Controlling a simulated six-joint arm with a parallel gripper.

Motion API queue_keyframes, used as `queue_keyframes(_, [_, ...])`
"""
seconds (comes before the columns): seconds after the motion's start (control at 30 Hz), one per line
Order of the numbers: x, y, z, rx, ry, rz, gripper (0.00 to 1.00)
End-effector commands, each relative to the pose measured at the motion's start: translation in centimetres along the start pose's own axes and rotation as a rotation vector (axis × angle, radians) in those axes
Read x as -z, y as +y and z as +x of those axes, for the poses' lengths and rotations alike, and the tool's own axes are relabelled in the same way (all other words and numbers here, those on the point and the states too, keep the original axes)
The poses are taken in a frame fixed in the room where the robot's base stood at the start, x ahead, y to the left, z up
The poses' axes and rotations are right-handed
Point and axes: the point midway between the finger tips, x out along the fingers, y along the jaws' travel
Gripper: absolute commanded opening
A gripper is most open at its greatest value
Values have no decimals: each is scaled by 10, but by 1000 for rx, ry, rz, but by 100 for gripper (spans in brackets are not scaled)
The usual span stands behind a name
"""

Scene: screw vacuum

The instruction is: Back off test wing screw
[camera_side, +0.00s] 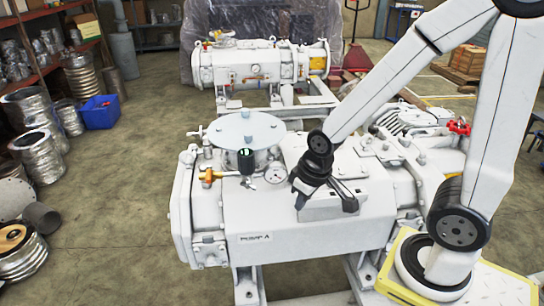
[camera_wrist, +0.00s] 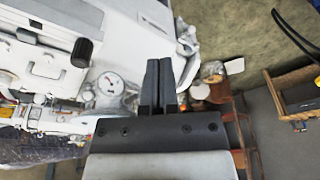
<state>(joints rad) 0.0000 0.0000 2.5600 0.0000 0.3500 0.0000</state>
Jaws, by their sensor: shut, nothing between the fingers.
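My gripper (camera_side: 348,203) hangs in the side view above the white top of the pump marked PUMP A (camera_side: 290,225), to the right of its fittings. In the wrist view my gripper (camera_wrist: 159,84) shows two dark fingers together, with nothing between them. I cannot tell for certain which small part is the test wing screw.
A flat round cover (camera_side: 246,128) sits on the pump's top. A second white pump (camera_side: 255,65) stands behind, a blue bin (camera_side: 100,113) and metal drums at the left.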

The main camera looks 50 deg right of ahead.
Motion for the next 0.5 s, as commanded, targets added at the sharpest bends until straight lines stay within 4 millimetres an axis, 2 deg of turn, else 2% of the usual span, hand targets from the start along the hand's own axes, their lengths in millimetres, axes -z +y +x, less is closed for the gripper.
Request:
queue_keyframes(0.1, [0, 0, 0, 0, 0, 0, 0])
queue_keyframes(0.17, [0, 0, 0, 0, 0, 1, 19])
queue_keyframes(0.2, [1, 0, 0, 1, 2, 4, 32])
queue_keyframes(0.3, [4, -3, 2, 7, 15, 28, 58])
queue_keyframes(0.5, [24, -16, 13, 43, 89, 194, 58])
